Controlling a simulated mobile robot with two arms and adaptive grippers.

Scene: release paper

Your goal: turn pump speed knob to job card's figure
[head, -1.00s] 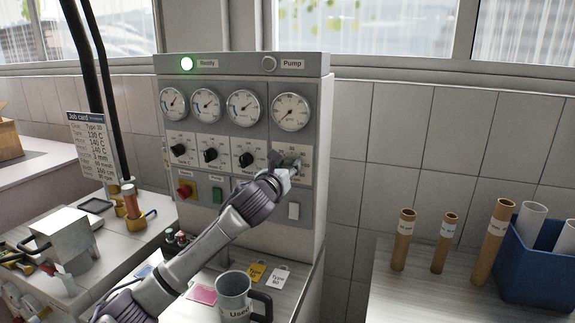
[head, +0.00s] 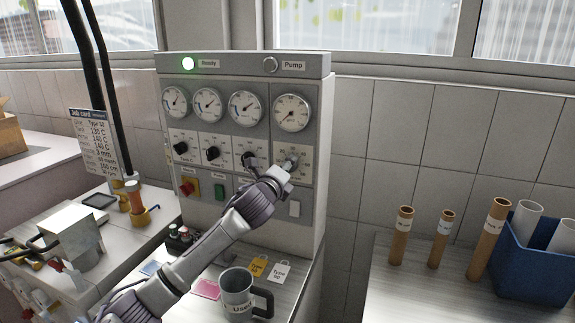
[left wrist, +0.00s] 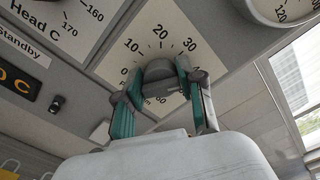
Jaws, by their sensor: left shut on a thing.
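The pump speed knob (left wrist: 160,70) is the rightmost dial on the grey control panel (head: 318,190), below the largest gauge. In the left wrist view its scale shows 10, 20, 30 and 60; its pointer is hidden by my fingers. My left gripper (left wrist: 158,88) is shut on the knob, one green-padded finger on each side; in the head view it (head: 290,166) covers most of the knob. The job card (head: 93,142) stands at the left; its upper lines show temperatures, and its bottom lines are too small to read surely. My right gripper is not in view.
Three black knobs, including the nearest one (head: 249,160), sit left of my gripper. A grey mug (head: 238,292) stands under my arm.

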